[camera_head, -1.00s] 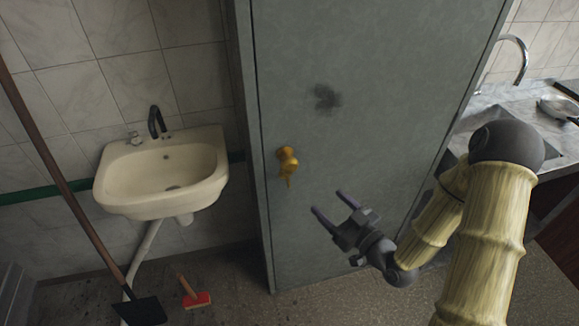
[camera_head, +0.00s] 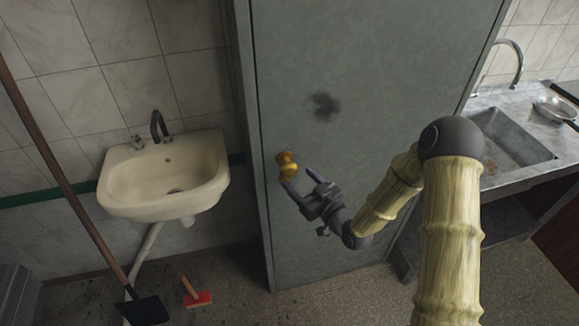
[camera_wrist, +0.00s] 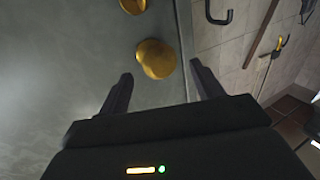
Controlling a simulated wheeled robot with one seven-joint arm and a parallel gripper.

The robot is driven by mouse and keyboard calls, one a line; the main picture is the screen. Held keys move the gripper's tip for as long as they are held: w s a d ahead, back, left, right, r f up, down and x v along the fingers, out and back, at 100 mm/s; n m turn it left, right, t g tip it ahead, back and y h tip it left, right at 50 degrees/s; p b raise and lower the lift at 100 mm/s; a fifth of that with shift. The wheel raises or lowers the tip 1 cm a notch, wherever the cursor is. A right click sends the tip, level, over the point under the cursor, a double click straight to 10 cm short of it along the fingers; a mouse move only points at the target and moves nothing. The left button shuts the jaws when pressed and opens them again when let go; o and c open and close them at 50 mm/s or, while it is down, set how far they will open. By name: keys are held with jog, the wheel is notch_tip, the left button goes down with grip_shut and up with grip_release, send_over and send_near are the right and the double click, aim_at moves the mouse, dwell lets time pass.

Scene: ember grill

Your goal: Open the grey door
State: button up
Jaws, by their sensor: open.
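The grey door (camera_head: 350,130) is a tall panel and stands shut in the head view. A yellow knob (camera_head: 287,158) sits near its left edge. My gripper (camera_head: 297,179) is open, just below and to the right of the knob. In the wrist view the gripper's two fingers (camera_wrist: 161,70) stand apart, and the knob (camera_wrist: 156,60) shows at the gap between their tips, slightly ahead of them. I cannot tell whether a finger touches it. A second yellow piece (camera_wrist: 133,5) is cut off at the top of the wrist view, beside the door's edge.
A cream washbasin (camera_head: 165,180) hangs on the tiled wall left of the door. A long brown-handled tool (camera_head: 65,180) leans there, and a red brush (camera_head: 197,299) lies on the floor. A metal sink counter (camera_head: 510,140) stands at the right.

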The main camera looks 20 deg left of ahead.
aim_at(292, 174)
jog(key=p+x, duration=0.1)
jog(key=x, duration=0.4)
jog(key=shift+w+a, duration=0.25)
jog(key=shift+a, duration=0.05)
jog(key=c, duration=1.3)
jog(key=shift+c, duration=0.2)
jog(key=shift+s+d+f, duration=0.1)
